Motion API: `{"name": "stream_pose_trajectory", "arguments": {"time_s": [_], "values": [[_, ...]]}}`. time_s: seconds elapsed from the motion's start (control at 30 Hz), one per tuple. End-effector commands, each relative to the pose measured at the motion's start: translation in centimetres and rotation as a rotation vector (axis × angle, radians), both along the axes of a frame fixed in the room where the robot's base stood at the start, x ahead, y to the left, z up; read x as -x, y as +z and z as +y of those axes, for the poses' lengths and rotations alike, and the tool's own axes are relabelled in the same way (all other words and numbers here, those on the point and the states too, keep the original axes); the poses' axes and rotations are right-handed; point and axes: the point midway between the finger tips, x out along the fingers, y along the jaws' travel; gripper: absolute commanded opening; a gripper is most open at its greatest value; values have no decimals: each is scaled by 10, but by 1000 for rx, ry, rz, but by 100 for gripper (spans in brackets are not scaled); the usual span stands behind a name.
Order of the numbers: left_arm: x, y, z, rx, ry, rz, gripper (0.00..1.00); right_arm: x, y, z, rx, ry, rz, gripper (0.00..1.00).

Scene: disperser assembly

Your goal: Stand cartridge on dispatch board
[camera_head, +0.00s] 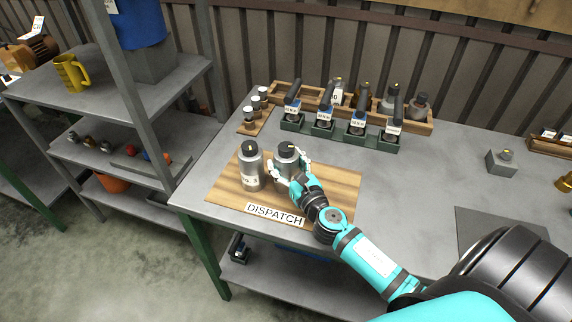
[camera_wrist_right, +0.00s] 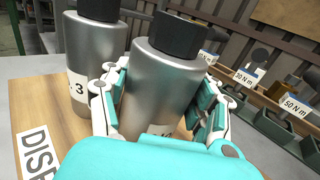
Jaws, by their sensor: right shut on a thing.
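The wooden dispatch board (camera_head: 335,205) lies on the grey workbench with a DISPATCH label at its front edge. A silver cartridge with a black cap, labelled 3 (camera_head: 250,170), stands upright on the board's left part. My right gripper (camera_head: 290,172) is shut on a second silver, black-capped cartridge (camera_head: 287,155), just right of the first. In the right wrist view the held cartridge (camera_wrist_right: 162,85) sits between the fingers, and the labelled cartridge (camera_wrist_right: 92,55) stands beside it. The held cartridge is upright over the board; its base is hidden, so contact cannot be told. My left gripper is out of view.
Behind the board, a green rack (camera_head: 340,138) holds several black-handled tools with torque labels. A wooden tray (camera_head: 416,125) with bottles lies behind it. Small capped jars (camera_head: 249,115) stand at the back left. A grey block (camera_head: 502,162) is at right. The board's right part is clear.

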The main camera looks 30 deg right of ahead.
Motion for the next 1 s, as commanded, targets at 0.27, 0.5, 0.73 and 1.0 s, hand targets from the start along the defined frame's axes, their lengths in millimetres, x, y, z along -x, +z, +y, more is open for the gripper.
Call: {"name": "stream_pose_trajectory", "arguments": {"time_s": [0.27, 0.5, 0.73, 1.0], "values": [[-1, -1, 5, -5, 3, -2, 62, -1, 3, 0, 3, 1, -7, 3], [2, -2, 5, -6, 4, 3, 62, 0, -2, 0, 2, 1, 0, 83], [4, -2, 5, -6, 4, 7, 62, 0, -1, 0, 2, 1, 0, 86], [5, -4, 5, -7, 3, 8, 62, 18, -2, 2, 3, 2, 2, 86]]}}
